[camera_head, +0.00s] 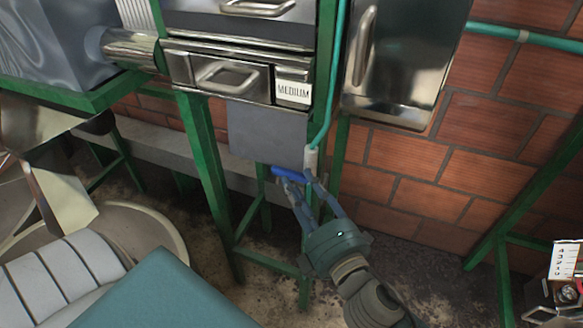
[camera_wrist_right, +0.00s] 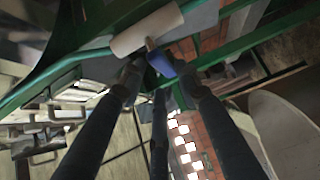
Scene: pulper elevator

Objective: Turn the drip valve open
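The drip valve has a white body (camera_head: 311,158) at the lower end of a thin green pipe, with a blue handle (camera_head: 290,174) pointing left. In the right wrist view the white body (camera_wrist_right: 147,30) is at the top, with the blue handle (camera_wrist_right: 160,62) just below it. My right gripper (camera_head: 300,181) reaches up to the valve from below. Its fingers (camera_wrist_right: 160,78) are spread, with the handle between or just beyond their tips. Contact is hard to tell, and the tips partly hide the handle. My left gripper is not in view.
The green pipe (camera_head: 336,75) runs down beside a metal cabinet (camera_head: 400,60) and a drawer unit labelled MEDIUM (camera_head: 293,91). Green frame legs (camera_head: 205,170) stand left of the valve. A brick wall (camera_head: 480,150) is behind.

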